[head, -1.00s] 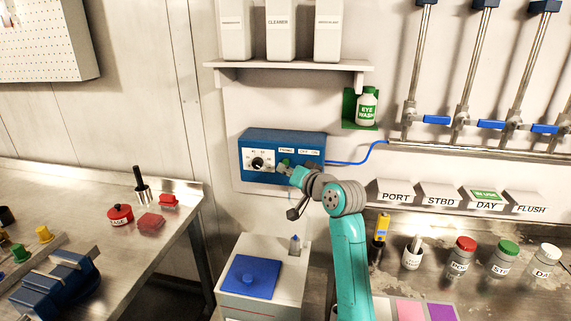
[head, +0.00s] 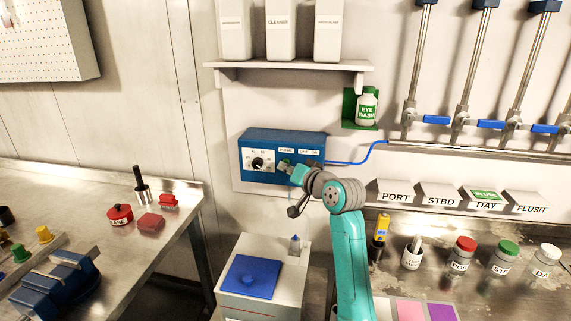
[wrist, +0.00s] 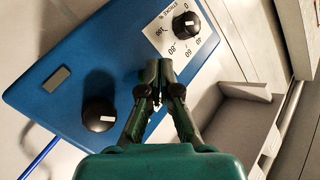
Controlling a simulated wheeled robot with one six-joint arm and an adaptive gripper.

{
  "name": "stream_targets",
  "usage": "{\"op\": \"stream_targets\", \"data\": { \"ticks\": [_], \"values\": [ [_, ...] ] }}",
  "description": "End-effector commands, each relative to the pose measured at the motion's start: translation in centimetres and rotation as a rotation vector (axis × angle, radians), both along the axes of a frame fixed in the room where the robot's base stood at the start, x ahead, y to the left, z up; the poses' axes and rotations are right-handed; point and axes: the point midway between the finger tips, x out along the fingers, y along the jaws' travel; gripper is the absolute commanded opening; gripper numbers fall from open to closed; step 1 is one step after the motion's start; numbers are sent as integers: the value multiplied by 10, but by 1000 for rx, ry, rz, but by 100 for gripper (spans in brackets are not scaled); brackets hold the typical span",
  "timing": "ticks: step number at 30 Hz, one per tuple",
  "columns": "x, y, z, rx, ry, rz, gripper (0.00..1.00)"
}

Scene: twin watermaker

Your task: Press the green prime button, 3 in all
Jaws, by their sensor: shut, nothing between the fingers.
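The blue control box (head: 282,139) is on the wall below the shelf. The green prime button (head: 286,161) shows under its small label in the head view, just beside my fingertips. My gripper (head: 290,167) is at the box front, shut and empty. In the wrist view the closed fingertips (wrist: 160,72) are over the blue panel (wrist: 65,50), between a black knob (wrist: 100,113) and the white dial plate with its knob (wrist: 186,25). The fingers hide the button there. I cannot tell whether they touch it.
A blue hose (head: 350,157) leaves the box's right side. A shelf (head: 290,66) with white bottles is above, and an eye wash bottle (head: 367,106) is at upper right. A white cabinet (head: 262,300) with a blue lid (head: 250,277) stands below.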

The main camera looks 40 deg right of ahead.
Motion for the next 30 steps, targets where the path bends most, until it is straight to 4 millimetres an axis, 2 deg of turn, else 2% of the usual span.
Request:
{"op": "stream_targets", "data": {
  "ticks": [30],
  "values": [
    [5,-6,0,0,0,0,0]
  ]
}}
